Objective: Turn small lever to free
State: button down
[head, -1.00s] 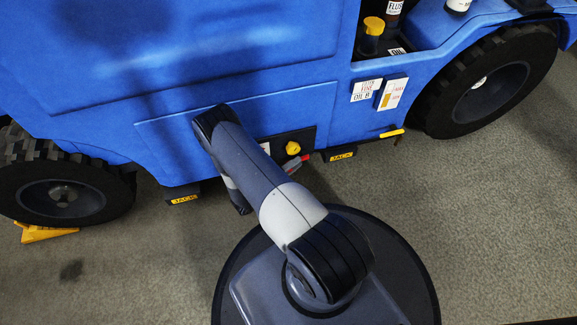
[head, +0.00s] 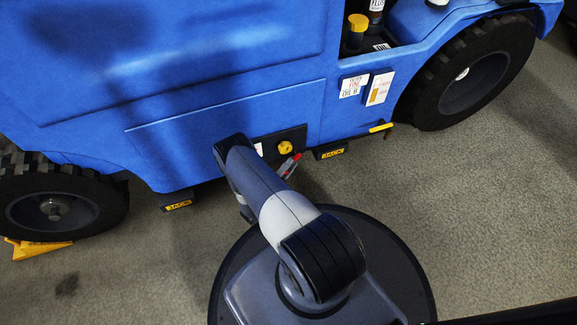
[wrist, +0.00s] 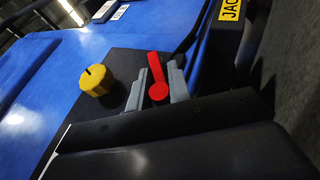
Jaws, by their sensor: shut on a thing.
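The small red lever (wrist: 157,74) shows in the wrist view, with a round end and a narrow arm. My gripper (wrist: 163,82) has its two grey fingers on either side of the lever and is shut on it. In the head view the lever (head: 294,160) is a small red spot beside the yellow knob, with the grey fingers at it. My arm hides part of the dark panel (head: 292,133) there. Which setting the lever points to cannot be read.
A yellow knob (wrist: 96,80) sits on the dark panel beside my fingers. A JACK block (head: 330,152) sticks out low on the right, another (head: 178,205) on the left. A yellow handle (head: 380,127) juts out further right. The grey floor in front is mostly clear.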

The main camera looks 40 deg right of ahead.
jog(key=shift+d+f, duration=0.15)
jog(key=shift+f, duration=0.2)
jog(key=c, duration=1.6)
grip_release()
jog(key=shift+o, duration=1.2)
jog(key=shift+r, duration=0.1)
